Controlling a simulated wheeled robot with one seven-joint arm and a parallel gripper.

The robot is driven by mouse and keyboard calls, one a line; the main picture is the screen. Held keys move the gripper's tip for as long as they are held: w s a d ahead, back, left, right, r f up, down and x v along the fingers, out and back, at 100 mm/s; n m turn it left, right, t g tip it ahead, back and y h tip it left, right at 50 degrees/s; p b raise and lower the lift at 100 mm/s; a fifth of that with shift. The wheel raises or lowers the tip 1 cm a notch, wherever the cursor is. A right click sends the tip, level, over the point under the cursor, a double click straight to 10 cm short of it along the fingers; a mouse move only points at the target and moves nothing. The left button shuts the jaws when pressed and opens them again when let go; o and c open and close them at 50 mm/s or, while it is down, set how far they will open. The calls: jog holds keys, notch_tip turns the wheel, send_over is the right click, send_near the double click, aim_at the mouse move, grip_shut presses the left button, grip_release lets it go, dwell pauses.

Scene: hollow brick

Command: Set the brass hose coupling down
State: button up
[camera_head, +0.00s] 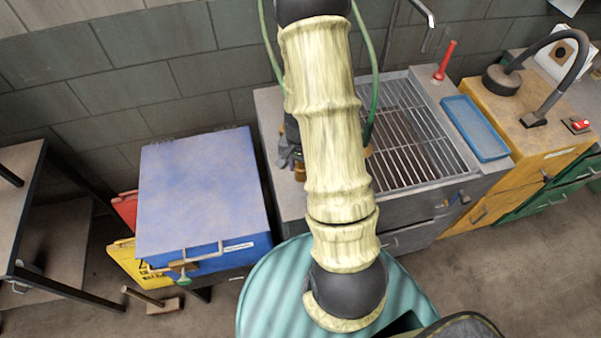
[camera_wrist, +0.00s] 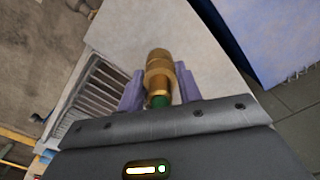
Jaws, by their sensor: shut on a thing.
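A brass hose coupling (camera_wrist: 159,72) with a green part at its near end shows in the wrist view. My gripper (camera_wrist: 158,84) is shut on it, with one purple-grey finger on each side. In the wrist view the coupling is over the light grey top of the sink unit (camera_wrist: 205,45). I cannot tell whether it touches that top. In the head view my arm covers much of the middle, and my gripper shows only in part behind it at the left side of the sink unit (camera_head: 270,110). A small brass-coloured bit (camera_head: 299,171) shows there.
A metal grate (camera_head: 415,135) covers the sink right of my arm. A blue tray (camera_head: 475,128) and a red-handled thing (camera_head: 445,60) stand further right. A blue cabinet (camera_head: 200,190) stands left, across a narrow gap. A mallet (camera_head: 155,302) lies on the floor.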

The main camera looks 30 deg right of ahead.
notch_tip(320, 180, down, 3)
jog(key=shift+f+p, duration=0.15)
jog(key=shift+p, duration=0.25)
jog(key=shift+f, duration=0.45)
jog(key=shift+f, duration=0.15)
jog(key=o, duration=1.1)
jog(key=shift+c, duration=0.2)
jog(key=shift+w, duration=0.1)
